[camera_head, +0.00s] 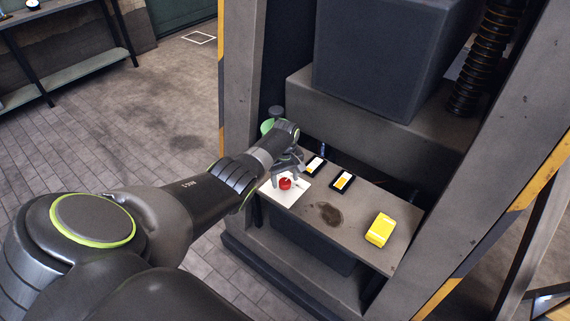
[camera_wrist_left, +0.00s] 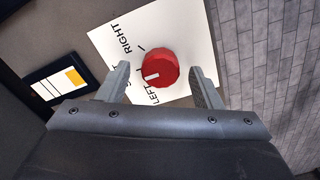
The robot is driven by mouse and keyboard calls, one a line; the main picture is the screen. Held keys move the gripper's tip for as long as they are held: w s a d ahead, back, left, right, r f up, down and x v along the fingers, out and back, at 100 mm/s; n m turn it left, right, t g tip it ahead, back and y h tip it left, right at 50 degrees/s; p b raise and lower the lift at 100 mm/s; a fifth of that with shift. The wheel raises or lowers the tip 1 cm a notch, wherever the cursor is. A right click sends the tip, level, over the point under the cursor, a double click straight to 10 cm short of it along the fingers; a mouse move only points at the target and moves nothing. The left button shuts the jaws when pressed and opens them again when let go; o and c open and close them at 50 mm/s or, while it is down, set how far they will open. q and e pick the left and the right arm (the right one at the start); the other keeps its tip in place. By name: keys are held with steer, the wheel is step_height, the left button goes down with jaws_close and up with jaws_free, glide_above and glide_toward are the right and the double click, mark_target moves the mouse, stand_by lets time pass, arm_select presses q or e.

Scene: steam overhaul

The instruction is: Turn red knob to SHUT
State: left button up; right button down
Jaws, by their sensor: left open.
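The red knob (camera_head: 285,184) sits on a white label plate (camera_head: 296,196) at the left end of the shelf in the head view. In the left wrist view the knob (camera_wrist_left: 160,67) is round with a white pointer mark on its lower left side. The plate (camera_wrist_left: 192,32) carries the words RIGHT and LEFT; a third word between them is partly hidden by a finger. The pointer lies close to LEFT. My left gripper (camera_wrist_left: 160,84) is open, its fingers on either side of the knob with gaps visible. My right gripper is not in view.
Two dark cards (camera_head: 315,166) (camera_head: 342,181) with white and yellow faces lie right of the plate. A yellow box (camera_head: 380,229) and a dark stain (camera_head: 326,214) are farther right on the shelf (camera_head: 355,220). A grey machine block (camera_head: 385,55) stands above.

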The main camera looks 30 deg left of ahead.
mark_target(285, 181)
arm_select(q)
steer(key=shift+r, duration=0.55)
step_height(285, 181, up, 5)
steer(key=shift+r+p, duration=0.15)
steer(key=shift+p, duration=0.5)
step_height(285, 181, up, 11)
steer(key=b, duration=0.1)
